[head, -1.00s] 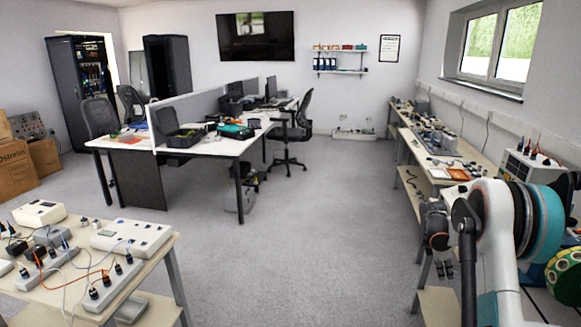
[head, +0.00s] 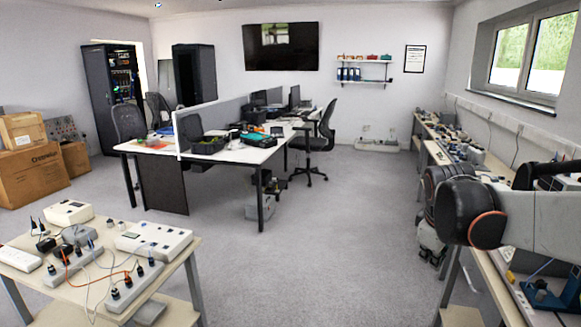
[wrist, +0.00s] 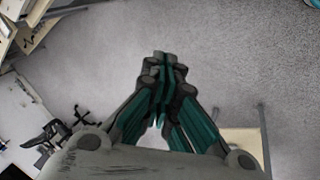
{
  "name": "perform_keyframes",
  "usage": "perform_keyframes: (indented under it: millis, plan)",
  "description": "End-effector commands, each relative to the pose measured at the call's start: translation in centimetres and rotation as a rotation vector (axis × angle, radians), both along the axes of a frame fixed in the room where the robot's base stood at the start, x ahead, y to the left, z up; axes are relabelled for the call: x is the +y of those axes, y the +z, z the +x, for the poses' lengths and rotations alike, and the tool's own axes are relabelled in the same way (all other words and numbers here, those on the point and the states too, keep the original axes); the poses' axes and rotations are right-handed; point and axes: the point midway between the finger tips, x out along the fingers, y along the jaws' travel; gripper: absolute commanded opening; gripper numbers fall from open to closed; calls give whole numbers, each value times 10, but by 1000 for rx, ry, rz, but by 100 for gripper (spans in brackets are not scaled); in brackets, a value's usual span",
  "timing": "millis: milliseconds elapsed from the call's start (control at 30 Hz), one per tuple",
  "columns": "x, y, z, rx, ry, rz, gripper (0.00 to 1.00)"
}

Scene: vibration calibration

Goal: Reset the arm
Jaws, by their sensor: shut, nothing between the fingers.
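My gripper (wrist: 163,66) fills the middle of the wrist view, its two dark fingers with teal inner faces brought together at the tips. Nothing shows between them. Grey floor lies below and beyond the fingertips. In the head view my arm reaches in from the right edge, with a thick white link and a dark rounded joint with an orange ring. The lower end of the arm hangs beside the right-hand bench (head: 487,255), and the fingers are hard to make out there.
A near-left table (head: 185,262) holds power strips, boxes and cables. A white desk (head: 245,157) with a divider and chairs stands mid-room. Cardboard boxes (head: 38,172) are at left. The right bench carries equipment close to my arm. The central floor (head: 340,240) is clear.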

Motion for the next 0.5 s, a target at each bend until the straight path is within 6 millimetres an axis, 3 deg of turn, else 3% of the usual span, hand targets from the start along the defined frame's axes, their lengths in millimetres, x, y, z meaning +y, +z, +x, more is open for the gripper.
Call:
perform_keyframes:
  millis: [33,267,500]
  plan:
    - [13,5,-15,-25,-20,23,0]
    - [58,17,-75,-138,-147,143,0]
    - [94,10,-139,-233,-288,294,0]
